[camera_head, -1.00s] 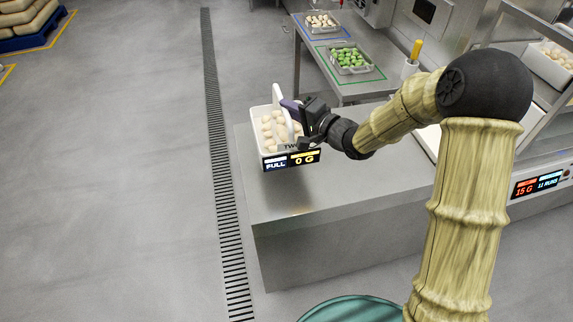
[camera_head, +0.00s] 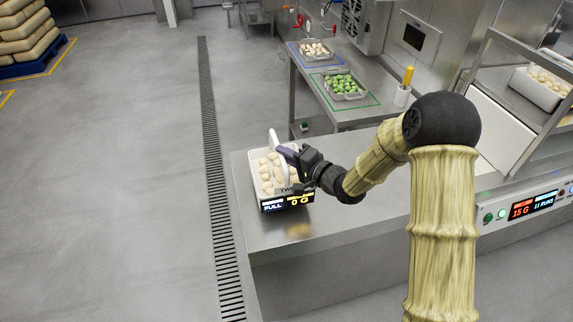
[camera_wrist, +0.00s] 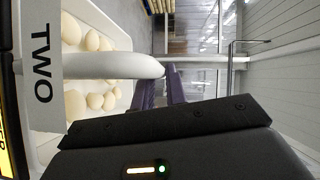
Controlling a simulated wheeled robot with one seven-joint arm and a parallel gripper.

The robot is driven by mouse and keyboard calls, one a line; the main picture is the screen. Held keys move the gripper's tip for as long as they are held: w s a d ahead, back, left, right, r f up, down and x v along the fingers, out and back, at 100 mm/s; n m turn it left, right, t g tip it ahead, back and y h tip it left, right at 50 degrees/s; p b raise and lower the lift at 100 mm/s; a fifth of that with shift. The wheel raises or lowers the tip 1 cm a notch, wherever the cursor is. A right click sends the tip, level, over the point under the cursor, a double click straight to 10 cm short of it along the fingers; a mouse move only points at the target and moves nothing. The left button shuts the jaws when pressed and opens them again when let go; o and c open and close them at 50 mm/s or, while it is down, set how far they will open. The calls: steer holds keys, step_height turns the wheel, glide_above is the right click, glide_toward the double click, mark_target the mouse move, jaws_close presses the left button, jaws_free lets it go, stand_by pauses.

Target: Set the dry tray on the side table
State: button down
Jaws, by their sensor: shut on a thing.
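A white tray (camera_head: 259,183) full of pale rounded pieces is at the left end of the steel counter (camera_head: 345,228). It bears the word TWO and a display reading FULL and 0 G. My gripper (camera_head: 287,153) is shut on its raised white handle (camera_head: 274,144). In the wrist view, the purple fingers of my gripper (camera_wrist: 165,88) meet the white handle (camera_wrist: 110,66), with pale pieces beside it. I cannot tell whether the tray touches the counter. A steel table (camera_head: 312,84) behind carries a tray of pale pieces (camera_head: 315,49) and one of green pieces (camera_head: 344,87).
The table has a blue and a green outline around its trays. A white cup with a yellow handle (camera_head: 402,94) stands at its right edge. A steel rack with a white bin (camera_head: 540,88) is at right. Open floor with a drain grate (camera_head: 212,150) lies left.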

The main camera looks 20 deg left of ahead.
step_height(320, 180, down, 4)
steer(key=shift+w+r, duration=0.1)
steer(key=shift+r, duration=0.1)
steer(key=shift+s, duration=0.25)
steer(key=shift+f, duration=0.1)
steer(key=c, duration=1.4)
jaws_free()
steer(key=shift+w, duration=0.1)
